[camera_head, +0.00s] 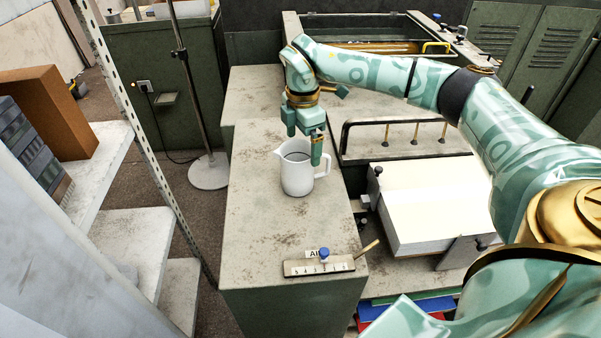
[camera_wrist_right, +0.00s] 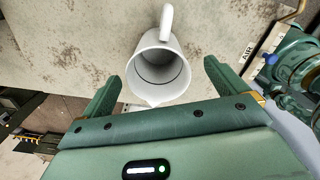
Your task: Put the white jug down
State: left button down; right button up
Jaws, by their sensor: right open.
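The white jug (camera_head: 297,172) stands upright on the worn grey top of the feeder cabinet (camera_head: 258,226) in the head view. Its handle points right and its spout left. In the right wrist view the jug (camera_wrist_right: 158,72) shows between the two spread fingers of my right gripper (camera_wrist_right: 158,88), with a gap on each side. The jug looks empty inside. My left gripper is not in view.
A small gauge plate with a blue knob (camera_head: 318,267) lies near the cabinet's front edge. A stack of white board (camera_head: 432,203) and a black rail (camera_head: 392,123) are to the right. A metal stand (camera_head: 208,172) and shelves (camera_head: 120,245) are left.

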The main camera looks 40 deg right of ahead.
aim_at(300, 155)
jog(key=f, duration=0.1)
jog(key=f+b, duration=0.1)
jog(key=f, duration=0.3)
jog(key=shift+w+a+f+b, duration=0.1)
jog(key=shift+w+f+b, duration=0.1)
jog(key=shift+w+b, duration=0.15)
jog(key=shift+r, duration=0.1)
jog(key=c, duration=1.2)
jog(key=shift+r, duration=0.1)
